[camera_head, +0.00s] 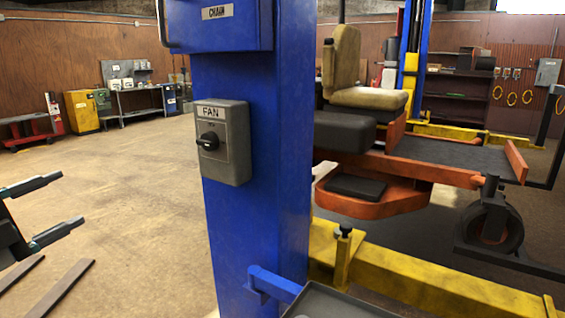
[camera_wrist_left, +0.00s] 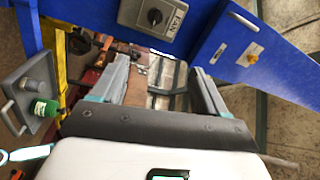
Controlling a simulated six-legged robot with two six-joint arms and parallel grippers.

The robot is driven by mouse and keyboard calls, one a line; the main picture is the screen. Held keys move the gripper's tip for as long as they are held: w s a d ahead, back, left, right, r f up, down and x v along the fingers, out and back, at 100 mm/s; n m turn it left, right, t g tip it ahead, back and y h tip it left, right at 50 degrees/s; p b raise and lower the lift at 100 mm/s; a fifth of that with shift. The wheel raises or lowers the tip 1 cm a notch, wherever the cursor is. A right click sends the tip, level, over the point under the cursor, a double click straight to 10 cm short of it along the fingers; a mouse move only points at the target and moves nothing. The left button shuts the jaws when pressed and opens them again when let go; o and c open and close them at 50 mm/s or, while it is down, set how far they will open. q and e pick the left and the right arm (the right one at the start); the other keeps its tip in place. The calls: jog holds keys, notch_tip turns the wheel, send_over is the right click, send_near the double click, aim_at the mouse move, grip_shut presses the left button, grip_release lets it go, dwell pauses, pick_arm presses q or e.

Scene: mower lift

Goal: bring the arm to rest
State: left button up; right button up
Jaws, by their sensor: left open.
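My left gripper (camera_head: 71,198) is at the left edge of the head view, with its two fingers apart and nothing between them. It is well to the left of the blue post (camera_head: 255,210) and touches nothing that I can see. The left wrist view also shows its spread fingers (camera_wrist_left: 160,65), empty. The grey FAN switch box (camera_head: 222,142) with a black knob is on the post; it also shows at the top of the left wrist view (camera_wrist_left: 155,18). My right gripper is in neither view.
A grey tray (camera_head: 335,304) on a blue bracket juts from the post; a green-capped bottle (camera_wrist_left: 44,107) stands on it. The orange mower (camera_head: 375,200) and yellow lift beam (camera_head: 420,285) are at right. Open floor (camera_head: 110,190) lies at left.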

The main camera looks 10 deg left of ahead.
pick_arm(q)
jog(key=w+d+f+n+g+h, duration=0.1)
jog(key=w+d+f+n+h, duration=0.1)
jog(key=w+d+f, duration=0.55)
jog(key=w+d+f+n+g+h, duration=0.15)
jog(key=w+d+f, duration=0.35)
jog(key=f, duration=0.5)
jog(key=w+d+f+n+g+y, duration=0.1)
jog(key=d+f+n, duration=0.35)
jog(key=f, duration=0.45)
jog(key=w+d+f+n+y, duration=0.1)
jog(key=d+f+n, duration=0.4)
jog(key=f, duration=0.4)
jog(key=s+d+f+n+g+y, duration=0.1)
jog(key=s+d+f+n+g, duration=0.25)
jog(key=f, duration=0.55)
jog(key=s+d+f+n+g+y, duration=0.1)
jog(key=s+d+f+g+y, duration=0.1)
jog(key=s+d+f, duration=0.45)
jog(key=s+a+f+n+g+y, duration=0.1)
jog(key=s+f+g, duration=0.3)
jog(key=s, duration=0.5)
jog(key=s+a+f+n+g+y, duration=0.1)
jog(key=s+f+n+g, duration=0.2)
jog(key=s+f, duration=0.3)
jog(key=s+g, duration=0.1)
jog(key=s, duration=0.3)
jog(key=shift+n+p, duration=0.35)
jog(key=shift+p, duration=0.05)
